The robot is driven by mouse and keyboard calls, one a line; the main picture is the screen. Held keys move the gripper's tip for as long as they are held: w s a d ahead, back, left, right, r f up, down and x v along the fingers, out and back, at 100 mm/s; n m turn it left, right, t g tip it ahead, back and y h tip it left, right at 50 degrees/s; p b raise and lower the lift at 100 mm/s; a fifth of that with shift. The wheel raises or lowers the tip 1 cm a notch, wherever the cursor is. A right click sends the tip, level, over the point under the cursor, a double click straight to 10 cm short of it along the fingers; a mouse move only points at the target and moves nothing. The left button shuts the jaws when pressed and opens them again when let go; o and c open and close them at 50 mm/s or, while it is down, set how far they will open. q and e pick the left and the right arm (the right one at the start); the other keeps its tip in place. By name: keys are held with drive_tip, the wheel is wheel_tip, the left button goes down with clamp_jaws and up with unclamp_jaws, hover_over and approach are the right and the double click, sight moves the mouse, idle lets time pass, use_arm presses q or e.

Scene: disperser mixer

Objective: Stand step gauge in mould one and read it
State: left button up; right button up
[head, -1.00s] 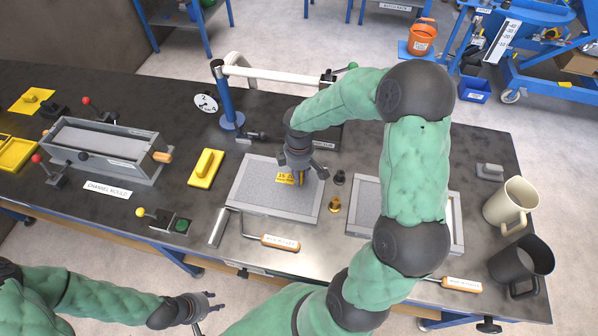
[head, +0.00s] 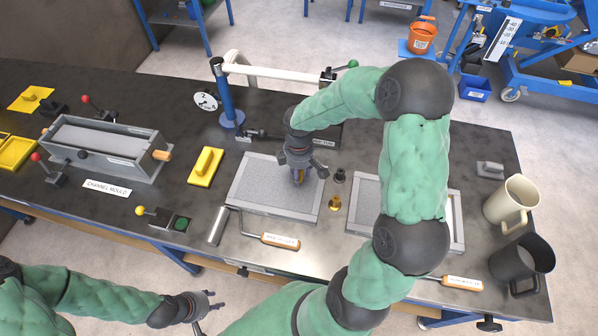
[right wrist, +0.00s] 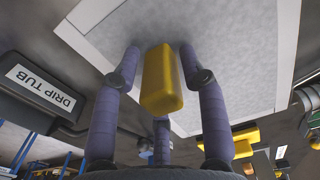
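The step gauge is a small yellow block (right wrist: 162,80), seen in the right wrist view between my fingers. My right gripper's fingers (right wrist: 160,58) are spread around the block, with gaps at both sides. The gauge looks upright; its lower end is hidden. No number on it is legible. My left gripper (head: 208,305) is empty at the lower left, off the bench; its fingers look apart.
A second flat mould (head: 362,190) lies to the right, partly behind my arm. A brass weight (head: 334,204) and a dark one (head: 339,177) stand between the moulds. Wooden-handled tools (head: 280,241) lie in front. The channel mould (head: 105,150) and a yellow block (head: 206,167) are left; mugs (head: 511,203) stand right.

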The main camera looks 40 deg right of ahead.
idle(0.3)
wheel_tip(320, 180, up, 12)
idle(0.6)
